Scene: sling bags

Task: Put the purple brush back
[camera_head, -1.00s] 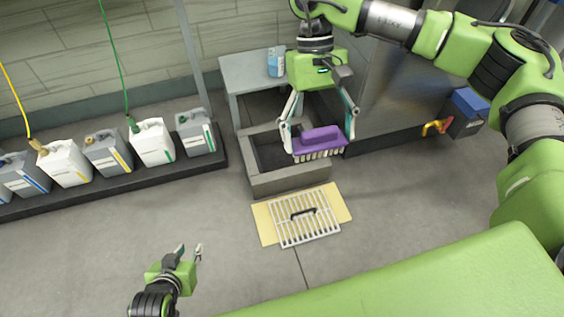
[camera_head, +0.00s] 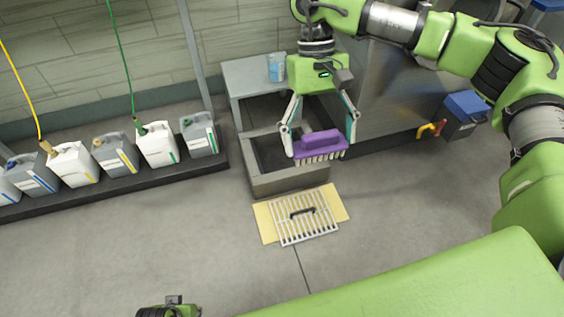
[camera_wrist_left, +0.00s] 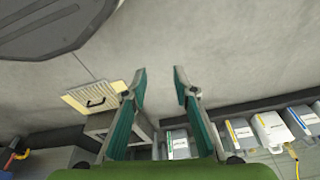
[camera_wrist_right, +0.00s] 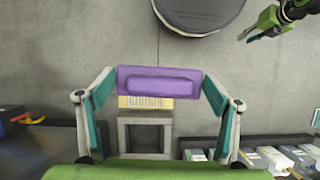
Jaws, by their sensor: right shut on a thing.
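The purple brush (camera_head: 320,145) has pale bristles pointing down. It also shows in the right wrist view (camera_wrist_right: 158,80). My right gripper (camera_head: 320,142) is shut on the brush, one finger at each end, and holds it above the right part of the grey open basin (camera_head: 290,182). My left gripper is empty and open in the left wrist view (camera_wrist_left: 159,88), its fingers well apart. In the head view only a small part of the left arm shows at the bottom edge, and its fingers are out of frame.
A white grate with a black handle (camera_head: 304,217) lies on a yellow board (camera_head: 264,224) in front of the basin. A grey table (camera_head: 247,75) bears a blue container (camera_head: 277,67). Several canisters (camera_head: 157,146) stand on a dark plinth at left. A blue-lidded box (camera_head: 465,106) stands at right.

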